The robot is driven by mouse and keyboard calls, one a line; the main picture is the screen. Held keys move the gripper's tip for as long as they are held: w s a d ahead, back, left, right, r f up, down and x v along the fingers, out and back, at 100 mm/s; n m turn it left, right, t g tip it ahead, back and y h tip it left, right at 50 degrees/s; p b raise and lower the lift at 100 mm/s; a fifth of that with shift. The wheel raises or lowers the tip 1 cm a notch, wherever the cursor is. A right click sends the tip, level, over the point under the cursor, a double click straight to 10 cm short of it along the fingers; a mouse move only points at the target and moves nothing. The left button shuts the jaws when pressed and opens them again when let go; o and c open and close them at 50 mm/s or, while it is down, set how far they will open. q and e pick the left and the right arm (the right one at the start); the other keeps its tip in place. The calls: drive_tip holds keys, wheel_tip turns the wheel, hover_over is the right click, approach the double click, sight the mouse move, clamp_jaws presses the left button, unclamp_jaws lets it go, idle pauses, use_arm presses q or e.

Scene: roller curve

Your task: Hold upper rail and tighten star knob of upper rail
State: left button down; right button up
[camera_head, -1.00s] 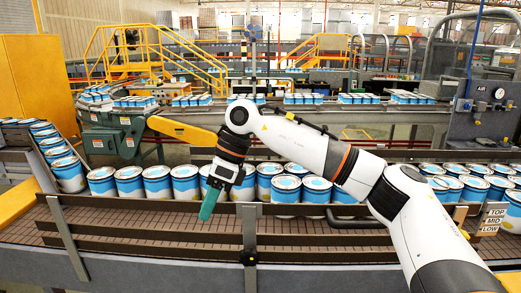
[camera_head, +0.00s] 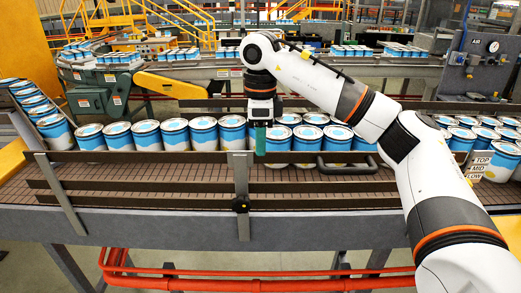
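The upper rail (camera_head: 120,157) is a long dark bar along the near side of the curved conveyor, in front of the cans. A black handle (camera_head: 345,164) sits on it at the right. A grey upright bracket (camera_head: 241,175) crosses the rails in the middle. A dark round star knob (camera_head: 240,205) is low on this bracket. My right gripper (camera_head: 261,142) points down just right of the bracket's top, above or behind the upper rail. Its green fingers overlap each other in this view, so their opening is hidden. Contact with the rail cannot be told. My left gripper is out of view.
Blue-and-white cans (camera_head: 146,135) stand in a row behind the rail. Another grey bracket (camera_head: 62,198) holds the rails at the left. A TOP/MID/LOW sign (camera_head: 479,168) is at the right. An orange-red pipe frame (camera_head: 250,278) runs below the conveyor.

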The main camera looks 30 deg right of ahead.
drive_tip(key=shift+f, duration=0.6)
drive_tip(key=shift+f+p, duration=0.35)
drive_tip(key=shift+f, duration=0.55)
clamp_jaws()
drive_tip(key=shift+r, duration=0.15)
